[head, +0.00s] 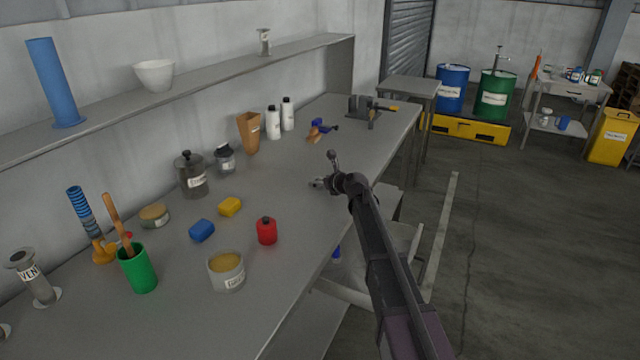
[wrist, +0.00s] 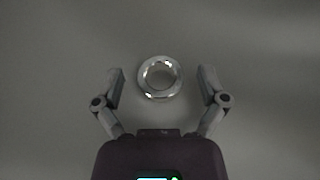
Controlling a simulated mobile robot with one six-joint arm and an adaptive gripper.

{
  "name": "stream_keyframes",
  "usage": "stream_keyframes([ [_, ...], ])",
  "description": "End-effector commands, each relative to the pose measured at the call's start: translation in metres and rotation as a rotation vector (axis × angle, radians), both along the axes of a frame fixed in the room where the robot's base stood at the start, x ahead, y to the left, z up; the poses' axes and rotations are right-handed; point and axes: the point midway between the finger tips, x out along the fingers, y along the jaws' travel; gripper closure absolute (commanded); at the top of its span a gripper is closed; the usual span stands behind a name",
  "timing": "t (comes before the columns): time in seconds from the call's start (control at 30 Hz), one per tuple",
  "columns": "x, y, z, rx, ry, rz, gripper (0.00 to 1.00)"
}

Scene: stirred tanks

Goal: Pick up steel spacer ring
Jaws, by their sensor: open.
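The steel spacer ring (wrist: 146,87) is a shiny metal ring lying flat on the grey bench top, in the upper middle of the wrist view. My gripper (wrist: 161,78) is open, with one finger to the left of the ring and one to the right. Both fingers are apart from the ring, with a wider gap on the right. In the head view my gripper (head: 316,184) is over the bench, and I cannot make out the ring there. How high the fingers are above the bench is hard to tell.
On the grey bench (head: 300,230) a red can (head: 267,231), a yellow block (head: 230,207) and a blue block (head: 202,230) stand left of my gripper. A blue-and-brown tool (head: 320,130) and a vise (head: 362,107) lie farther back. The bench around the ring is clear.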

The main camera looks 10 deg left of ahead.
Motion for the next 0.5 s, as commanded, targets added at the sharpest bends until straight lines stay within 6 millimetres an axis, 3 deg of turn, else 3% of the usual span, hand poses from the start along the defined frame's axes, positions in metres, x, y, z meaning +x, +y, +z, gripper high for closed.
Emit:
stream_keyframes([
  [0.2, 0.0003, -0.0018, 0.0, 0.0, 0.0, -0.001, 0.08],
  [0.27, 0.0003, -0.0018, 0.0, 0.0, 0.0, -0.001, 0.23],
  [0.4, 0.0002, -0.0017, 0.0, 0.0, 0.0, -0.001, 0.64],
  [0.5, 0.0003, -0.0016, -0.0001, 0.0, 0.0, -0.001, 0.89],
])
